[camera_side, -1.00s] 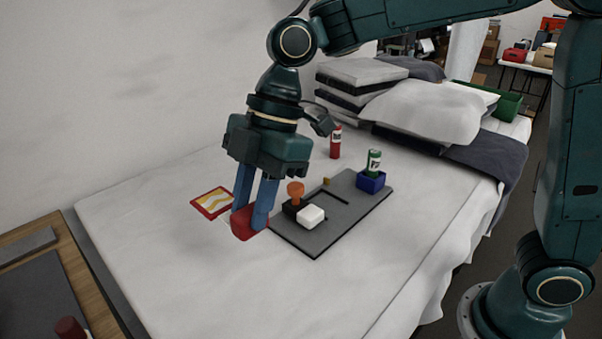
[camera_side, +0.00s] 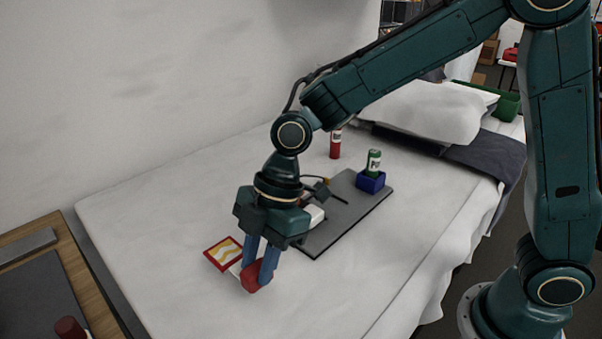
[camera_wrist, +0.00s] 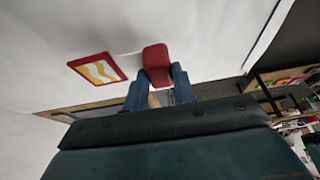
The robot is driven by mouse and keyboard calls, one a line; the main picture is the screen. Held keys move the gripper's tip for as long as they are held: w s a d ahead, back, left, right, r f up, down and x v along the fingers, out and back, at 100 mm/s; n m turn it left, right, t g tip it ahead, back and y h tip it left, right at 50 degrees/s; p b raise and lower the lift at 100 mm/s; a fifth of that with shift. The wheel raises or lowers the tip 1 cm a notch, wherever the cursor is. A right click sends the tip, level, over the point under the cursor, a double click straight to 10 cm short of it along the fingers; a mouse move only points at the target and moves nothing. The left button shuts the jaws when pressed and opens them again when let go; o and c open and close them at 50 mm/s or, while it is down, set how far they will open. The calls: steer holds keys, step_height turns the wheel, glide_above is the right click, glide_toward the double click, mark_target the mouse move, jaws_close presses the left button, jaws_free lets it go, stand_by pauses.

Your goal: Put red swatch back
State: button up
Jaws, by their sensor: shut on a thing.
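The red-bordered swatch (camera_side: 223,254), with yellow and white waves, is over the white bed cover, left of my gripper; I cannot tell if it touches the cover. My gripper (camera_side: 257,272) is shut on a red block (camera_side: 250,282) at its blue fingertips, low over the cover. In the wrist view the red block (camera_wrist: 156,62) sits between the fingertips (camera_wrist: 159,84), with the swatch (camera_wrist: 98,68) to its left. A thin pale strip (camera_wrist: 129,54) shows between the swatch and block; I cannot tell if it joins them.
A dark grey board (camera_side: 338,226) lies behind my gripper, with a white block (camera_side: 314,216) partly hidden by it. A red can (camera_side: 336,145) stands farther back. The front of the bed is clear.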

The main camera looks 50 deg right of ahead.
steer(key=shift+f, duration=1.85)
steer(key=shift+f, duration=0.1)
steer(key=o, duration=0.9)
steer(key=shift+o, duration=0.2)
steer(key=v, duration=1.2)
